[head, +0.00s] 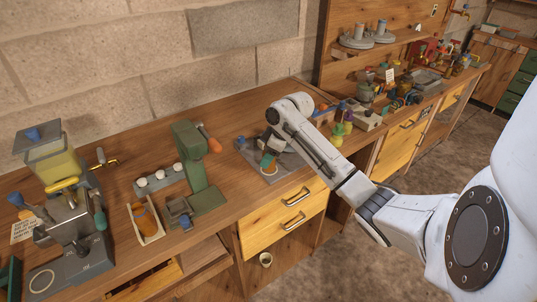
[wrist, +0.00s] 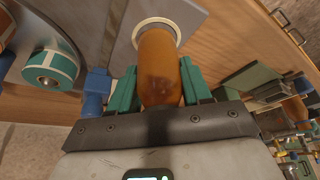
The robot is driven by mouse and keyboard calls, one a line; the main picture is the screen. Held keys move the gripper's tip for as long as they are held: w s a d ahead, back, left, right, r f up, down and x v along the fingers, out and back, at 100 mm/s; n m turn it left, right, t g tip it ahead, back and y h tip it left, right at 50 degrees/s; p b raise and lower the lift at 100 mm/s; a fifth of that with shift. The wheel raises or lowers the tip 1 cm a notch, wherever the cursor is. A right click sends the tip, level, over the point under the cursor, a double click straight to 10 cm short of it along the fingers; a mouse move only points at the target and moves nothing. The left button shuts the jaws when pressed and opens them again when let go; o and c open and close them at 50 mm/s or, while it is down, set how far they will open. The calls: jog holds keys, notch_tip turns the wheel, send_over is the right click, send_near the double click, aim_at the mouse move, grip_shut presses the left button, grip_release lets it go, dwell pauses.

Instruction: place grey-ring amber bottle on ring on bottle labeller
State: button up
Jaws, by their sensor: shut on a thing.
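In the wrist view the amber bottle (wrist: 160,65) is between the green fingers of my gripper (wrist: 160,92), which is shut on it. The bottle's far end is at a pale ring (wrist: 141,28) on the grey plate of the bottle labeller (wrist: 112,30). I cannot tell whether the bottle touches the plate. Its grey ring is not visible to me. A teal and white label roll (wrist: 50,70) is left of the bottle. In the head view my gripper (head: 268,161) is over the labeller (head: 282,173), and my arm hides part of it.
A green press (head: 190,150) stands left of the labeller on the wooden bench. A wooden tray (head: 157,233) with an amber item and a grey machine (head: 75,225) are farther left. Coloured items and a grey box (head: 365,117) are to the right.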

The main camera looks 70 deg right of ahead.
jog(key=shift+f, duration=0.2)
jog(key=o, duration=1.1)
jog(key=a+b+v, duration=0.1)
jog(key=v, duration=1.1)
jog(key=w+a+f+t+y, duration=0.1)
jog(key=w+a+f, duration=0.25)
jog(key=a, duration=0.35)
jog(key=w+a+f, duration=0.3)
jog(key=w+a, duration=0.2)
jog(key=a, duration=0.3)
jog(key=s+a+f+m+y, duration=0.1)
jog(key=a+f, duration=0.5)
jog(key=a, duration=0.5)
jog(key=s+a+f+g, duration=0.2)
jog(key=s+a+f, duration=0.4)
jog(key=s+a, duration=0.25)
jog(key=s+h, duration=0.1)
jog(key=s, duration=0.3)
jog(key=s+f+g+h, duration=0.1)
jog(key=s, duration=0.3)
jog(key=s+f+m+g, duration=0.1)
jog(key=s, duration=0.3)
jog(key=shift+a+f+h, duration=0.2)
jog(key=shift+f+h, duration=0.05)
jog(key=shift+h, duration=0.15)
